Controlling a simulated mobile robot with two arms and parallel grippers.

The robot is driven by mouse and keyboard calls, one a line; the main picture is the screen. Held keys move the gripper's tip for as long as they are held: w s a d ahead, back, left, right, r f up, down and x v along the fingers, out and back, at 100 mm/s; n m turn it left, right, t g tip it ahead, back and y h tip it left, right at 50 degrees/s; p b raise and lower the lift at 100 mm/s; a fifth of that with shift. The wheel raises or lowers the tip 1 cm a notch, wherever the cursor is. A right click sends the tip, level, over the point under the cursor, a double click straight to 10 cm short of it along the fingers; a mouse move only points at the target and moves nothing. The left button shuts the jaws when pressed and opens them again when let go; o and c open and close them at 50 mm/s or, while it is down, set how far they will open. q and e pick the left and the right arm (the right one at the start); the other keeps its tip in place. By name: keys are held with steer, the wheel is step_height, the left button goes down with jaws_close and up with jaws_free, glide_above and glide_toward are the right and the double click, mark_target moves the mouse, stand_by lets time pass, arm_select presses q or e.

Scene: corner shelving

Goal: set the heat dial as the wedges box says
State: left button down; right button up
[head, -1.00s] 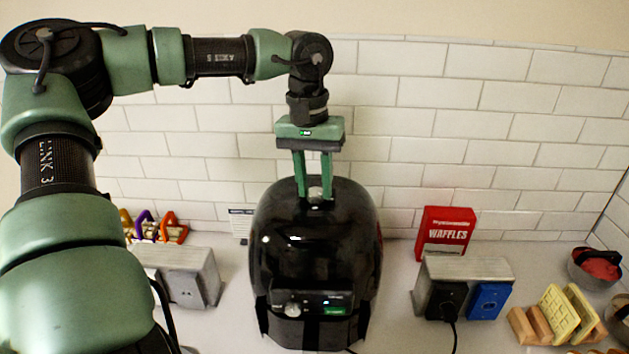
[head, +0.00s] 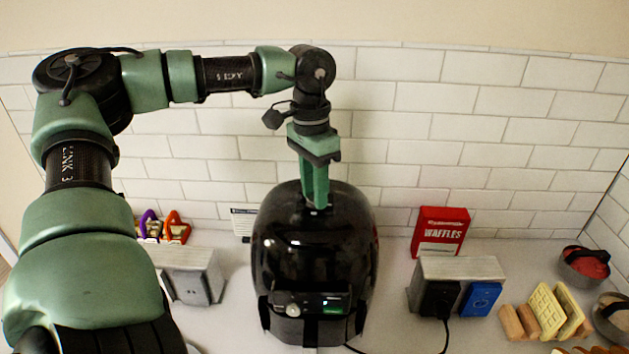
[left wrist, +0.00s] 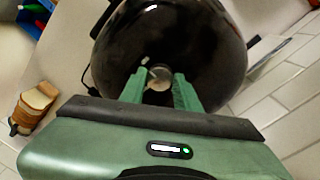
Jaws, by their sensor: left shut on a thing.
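A glossy black air fryer (head: 312,245) stands on the counter against the tiled wall. A silver round dial (left wrist: 159,78) sits on its top, between my fingertips in the left wrist view. My left gripper (head: 317,205) points down from above and is shut on this dial; its fingers also show in the left wrist view (left wrist: 160,88). The fingers hide part of the dial, and I cannot read its setting. A second silver knob (head: 292,310) is on the front panel beside a small lit display (head: 333,309). I see no box marked wedges. My right gripper is not in view.
A red waffles box (head: 441,231) stands at the back, right of the fryer. Grey socket blocks stand left (head: 193,276) and right (head: 460,268). A white printed card (head: 243,222) is behind the fryer.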

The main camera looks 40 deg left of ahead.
mark_target(312, 195)
arm_select(q)
steer(key=shift+s+f, duration=0.1)
stand_by(0.5)
steer(key=c, duration=1)
jaws_free()
steer(key=shift+c, duration=0.2)
steer(key=shift+r, duration=0.35)
steer(key=r, duration=0.4)
steer(key=r+b, duration=0.1)
steer(key=r, duration=0.2)
steer(key=shift+a+r, duration=0.1)
steer(key=shift+a, duration=0.2)
